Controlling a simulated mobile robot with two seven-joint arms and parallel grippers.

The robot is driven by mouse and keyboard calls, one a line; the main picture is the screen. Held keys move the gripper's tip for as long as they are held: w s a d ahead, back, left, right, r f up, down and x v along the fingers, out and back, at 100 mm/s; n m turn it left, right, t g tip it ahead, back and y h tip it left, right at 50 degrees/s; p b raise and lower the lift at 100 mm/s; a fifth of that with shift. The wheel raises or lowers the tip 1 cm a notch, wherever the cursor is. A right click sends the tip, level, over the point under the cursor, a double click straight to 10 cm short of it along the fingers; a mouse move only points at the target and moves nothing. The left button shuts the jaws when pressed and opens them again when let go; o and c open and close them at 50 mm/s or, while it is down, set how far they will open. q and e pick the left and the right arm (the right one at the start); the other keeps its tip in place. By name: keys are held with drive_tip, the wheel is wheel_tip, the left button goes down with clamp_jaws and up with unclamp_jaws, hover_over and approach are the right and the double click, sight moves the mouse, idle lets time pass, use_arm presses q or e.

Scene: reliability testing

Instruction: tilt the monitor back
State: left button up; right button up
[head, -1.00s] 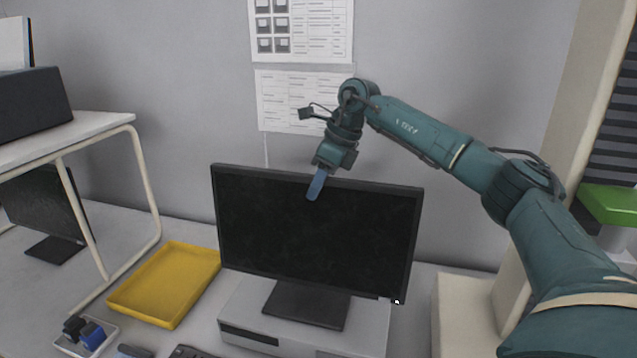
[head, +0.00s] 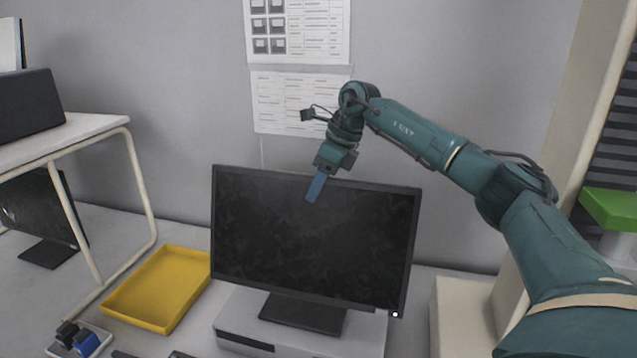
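The black monitor (head: 312,240) stands on its dark foot (head: 303,313) on a light grey case (head: 235,313). Its dark screen faces me and a small white light shows at its lower right corner. A blue finger points down in front of the upper screen. Only one finger shape shows, so I cannot tell whether the gripper is open or shut, or whether it touches the screen. My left gripper is not in view.
A yellow tray (head: 158,290) lies left of the monitor. A small white tray (head: 78,342) with blue and black items is at the lower left. A white raised shelf (head: 70,138) stands at the left, with a second dark monitor (head: 38,212) below it. A beige block (head: 461,318) is at the right.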

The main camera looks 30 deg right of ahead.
drive_tip(key=shift+r, duration=0.1)
drive_tip(key=b+v, duration=0.1)
drive_tip(key=v, duration=1.2)
drive_tip(key=shift+s, duration=0.1)
